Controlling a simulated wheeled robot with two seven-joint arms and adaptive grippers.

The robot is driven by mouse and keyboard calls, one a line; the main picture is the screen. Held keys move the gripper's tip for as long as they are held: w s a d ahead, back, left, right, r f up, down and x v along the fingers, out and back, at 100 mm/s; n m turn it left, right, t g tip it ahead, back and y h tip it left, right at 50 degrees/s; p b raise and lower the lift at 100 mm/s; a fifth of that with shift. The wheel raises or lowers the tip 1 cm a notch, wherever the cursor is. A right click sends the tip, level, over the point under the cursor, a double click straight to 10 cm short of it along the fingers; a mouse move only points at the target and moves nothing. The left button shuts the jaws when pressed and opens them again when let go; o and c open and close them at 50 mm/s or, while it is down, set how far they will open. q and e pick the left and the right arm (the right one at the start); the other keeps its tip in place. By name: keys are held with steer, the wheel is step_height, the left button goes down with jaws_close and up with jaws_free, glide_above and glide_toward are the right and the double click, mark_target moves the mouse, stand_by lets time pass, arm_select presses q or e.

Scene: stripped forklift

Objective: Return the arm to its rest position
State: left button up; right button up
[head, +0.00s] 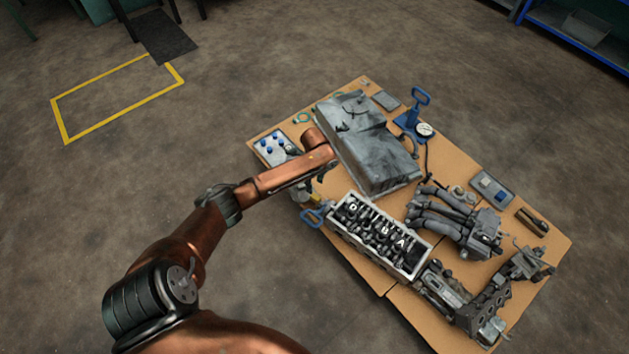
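My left arm (190,240), copper-coloured with dark joints, comes in from the bottom left and reaches out over the left edge of the workbench. Its wrist end is above the bench between a tray of blue-topped parts and a large grey metal block. My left gripper (324,173) points down beside the grey block (375,150) and is mostly hidden under the wrist. I cannot tell whether its fingers are open or shut, or whether they touch anything. My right gripper is not in view.
A cylinder head (378,232) marked with letters lies just below the gripper. Manifold parts (455,222), a blue-handled gauge tool (414,122) and small trays crowd the brown bench (545,262). The concrete floor left of the bench is clear, with a yellow-marked rectangle (62,120).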

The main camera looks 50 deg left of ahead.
arm_select(q)
step_height(320, 180, up, 2)
steer(key=shift+r, duration=0.1)
stand_by(0.7)
